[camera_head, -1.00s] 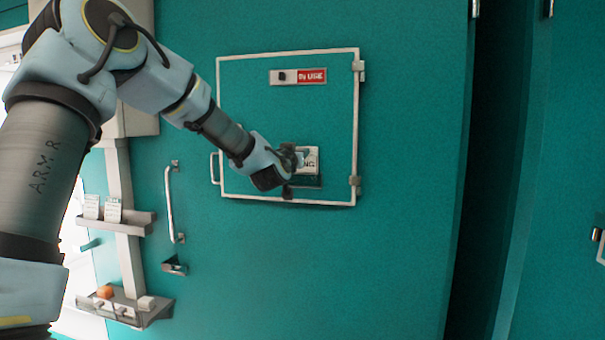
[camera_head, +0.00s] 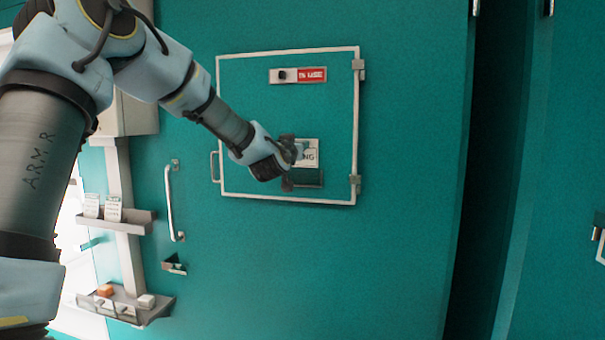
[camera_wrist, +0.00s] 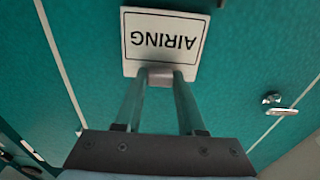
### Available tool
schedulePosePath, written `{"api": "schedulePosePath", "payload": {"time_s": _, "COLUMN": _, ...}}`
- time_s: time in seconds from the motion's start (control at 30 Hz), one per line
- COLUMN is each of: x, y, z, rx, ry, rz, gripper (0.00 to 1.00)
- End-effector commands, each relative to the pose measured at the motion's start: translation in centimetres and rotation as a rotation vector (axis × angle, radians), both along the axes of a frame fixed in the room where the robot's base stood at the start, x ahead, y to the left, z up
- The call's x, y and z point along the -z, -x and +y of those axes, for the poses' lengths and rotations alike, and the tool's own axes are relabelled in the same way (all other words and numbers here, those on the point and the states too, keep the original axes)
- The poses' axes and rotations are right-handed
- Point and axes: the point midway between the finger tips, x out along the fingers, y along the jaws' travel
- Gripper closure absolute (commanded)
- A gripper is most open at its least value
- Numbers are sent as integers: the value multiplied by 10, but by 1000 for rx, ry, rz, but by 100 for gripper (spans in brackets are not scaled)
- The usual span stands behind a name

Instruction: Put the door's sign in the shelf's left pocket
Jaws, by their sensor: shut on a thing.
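The door's sign (camera_head: 311,153) is a white plate with a dark border reading "AIRING"; it appears upside down in the wrist view (camera_wrist: 165,40). My gripper (camera_wrist: 160,77) is shut on a small grey tab at the sign's edge. In the head view my gripper (camera_head: 296,150) covers the sign's left part. The sign is in front of the small framed door (camera_head: 250,110), just above a dark holder (camera_head: 305,181). The shelf (camera_head: 138,219) is on the left, with two white cards (camera_head: 92,206) (camera_head: 113,210) standing on it. Its pockets cannot be made out clearly.
A red "IN USE" indicator (camera_head: 312,75) is high on the small door. A vertical handle (camera_head: 170,203) and a small bracket (camera_head: 174,265) are on the wall right of the shelf. A lower tray (camera_head: 158,312) holds an orange block (camera_head: 105,290) and white items. The wall right of the door is clear.

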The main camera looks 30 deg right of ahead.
Motion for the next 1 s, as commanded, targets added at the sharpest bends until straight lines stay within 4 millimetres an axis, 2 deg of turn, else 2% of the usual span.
{"api": "schedulePosePath", "payload": {"time_s": 1.0, "x": 7, "y": 57, "z": 54, "rx": -1, "ry": -1, "rz": -3, "gripper": 100}}
